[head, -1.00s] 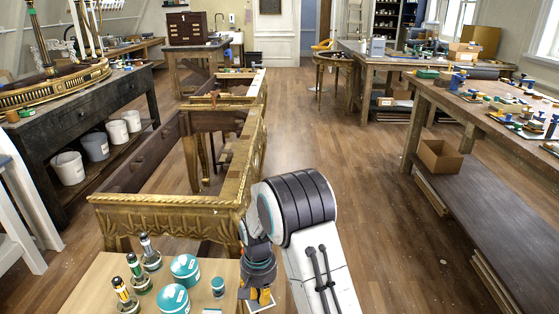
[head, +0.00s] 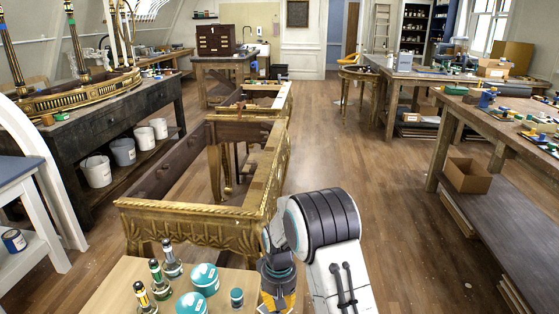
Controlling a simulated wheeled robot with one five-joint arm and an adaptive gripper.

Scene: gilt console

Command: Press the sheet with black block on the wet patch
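I cannot make out the sheet, the black block or the wet patch in this view. My gripper (head: 277,300) points down at the bottom edge, over the right side of a light wooden tabletop. Its fingertips are cut off by the frame, so its opening and anything in it are hidden. The gilt console (head: 190,217), an open carved frame without a top, stands just beyond the tabletop.
The light wooden tabletop (head: 118,285) holds several dark bottles (head: 172,258), two teal-lidded jars (head: 205,279) and a small teal jar (head: 237,298) close left of my gripper. A long workbench (head: 470,115) and a cardboard box (head: 466,175) stand right. The middle floor is clear.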

